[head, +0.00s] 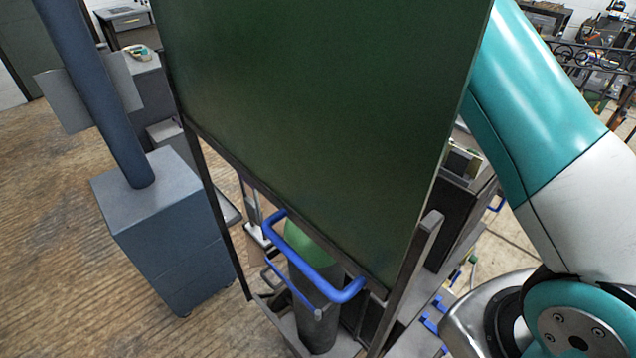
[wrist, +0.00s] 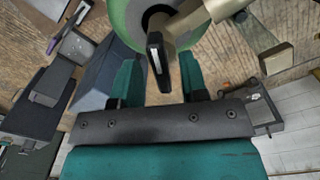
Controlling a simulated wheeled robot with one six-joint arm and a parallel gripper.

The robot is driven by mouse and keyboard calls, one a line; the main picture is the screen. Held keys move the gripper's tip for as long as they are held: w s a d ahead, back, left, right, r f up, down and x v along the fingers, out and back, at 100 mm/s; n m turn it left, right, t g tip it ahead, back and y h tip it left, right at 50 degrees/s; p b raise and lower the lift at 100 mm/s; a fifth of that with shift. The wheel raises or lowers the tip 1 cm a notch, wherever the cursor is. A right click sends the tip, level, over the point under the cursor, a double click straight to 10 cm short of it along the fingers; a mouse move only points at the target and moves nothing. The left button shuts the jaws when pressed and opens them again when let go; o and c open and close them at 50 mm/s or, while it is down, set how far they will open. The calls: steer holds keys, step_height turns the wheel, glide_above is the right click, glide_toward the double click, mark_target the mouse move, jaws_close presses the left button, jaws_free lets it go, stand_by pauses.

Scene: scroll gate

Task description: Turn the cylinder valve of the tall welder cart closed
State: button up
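In the head view the cylinder (head: 318,300) has a green shoulder and dark grey body, standing behind a blue handle of the welder cart (head: 330,279). A large dark green panel hides its top and my gripper there. In the wrist view the green shoulder (wrist: 127,22) is at the top, with a brass valve body (wrist: 187,27) over it. A narrow black valve handle (wrist: 157,60) sticks down from it. My gripper (wrist: 160,72) has its two teal fingers apart, one on each side of the handle's lower end, with gaps visible. Contact cannot be seen.
The green panel (head: 320,110) on a dark frame fills the middle of the head view. A blue-grey box with a post (head: 160,225) stands left. In the wrist view a brass-coloured fitting (wrist: 258,42) extends right of the valve. Wooden floor (head: 50,200) lies open at left.

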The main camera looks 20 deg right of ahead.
jaws_close()
